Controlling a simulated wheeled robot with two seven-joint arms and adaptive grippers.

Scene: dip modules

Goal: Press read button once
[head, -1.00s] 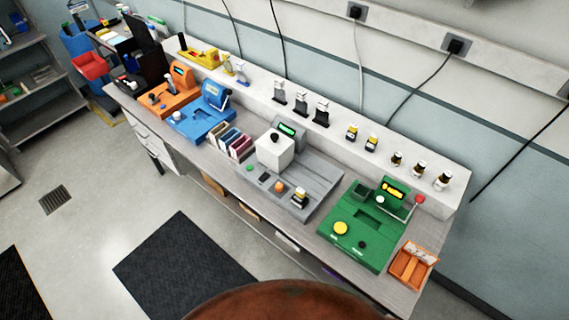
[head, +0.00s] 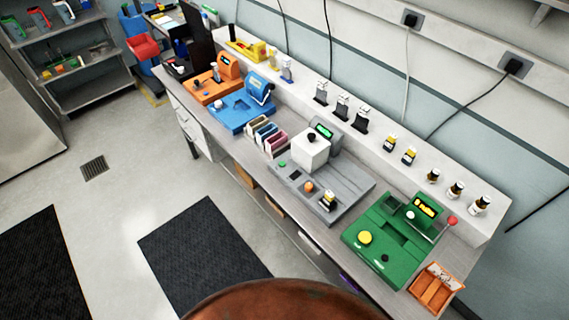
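Several bench devices stand in a row on a long counter, and I cannot read a "read" label on any button. The green device (head: 393,238) has a lit display (head: 427,206), a large yellow button (head: 364,237), a small black knob and a red-tipped lever. The grey device (head: 326,181) has a white block, a green display, a small green button (head: 282,164) and an orange button (head: 308,187). A blue device (head: 240,108) and an orange device (head: 212,84) are farther left. Neither gripper is in view.
An orange tray (head: 434,290) sits at the counter's right end. Small bottles and dark-based modules line the raised back ledge (head: 375,133). Coloured slabs (head: 267,137) stand beside the grey device. A shelf (head: 75,60) is at far left. Floor with dark mats (head: 195,245) lies in front.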

